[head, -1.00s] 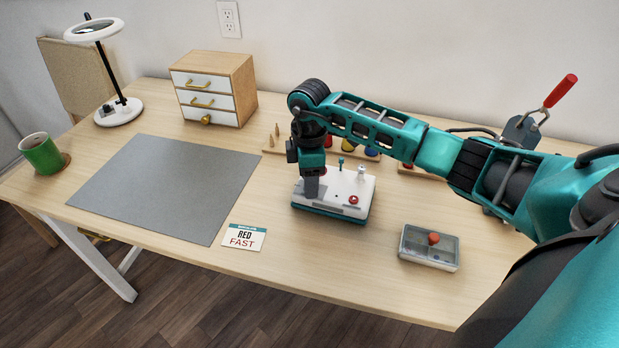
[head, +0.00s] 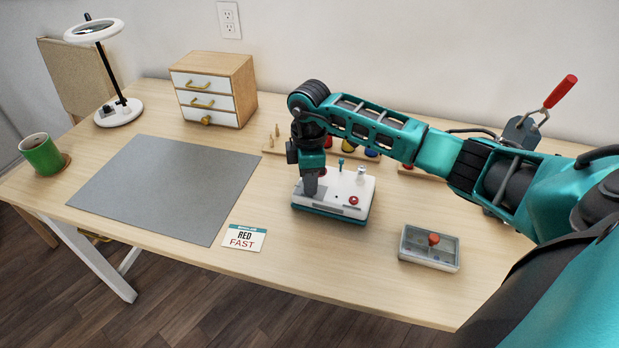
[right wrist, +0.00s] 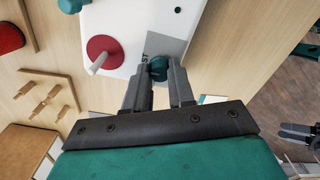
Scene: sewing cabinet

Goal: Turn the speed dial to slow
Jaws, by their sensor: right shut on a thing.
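The white and teal machine (head: 357,193) stands on the table, with a grey panel on its left part. My right gripper (head: 311,190) points down onto this panel. In the right wrist view its two fingers (right wrist: 166,72) are shut on a small teal dial (right wrist: 158,66), which sits on the grey panel (right wrist: 165,45). Part of a printed label, ending in "ST", shows beside the dial; the rest is hidden. A dark two-pronged form at the right edge of that view looks like my left gripper (right wrist: 299,131); its opening is unclear.
A card reading "RED FAST" (head: 244,238) lies left of the machine. A divided tray (head: 428,261) stands to its right. A rack of colored spools (head: 347,146) is behind it. A grey mat (head: 165,185) covers the left table; a drawer box (head: 243,88) stands behind.

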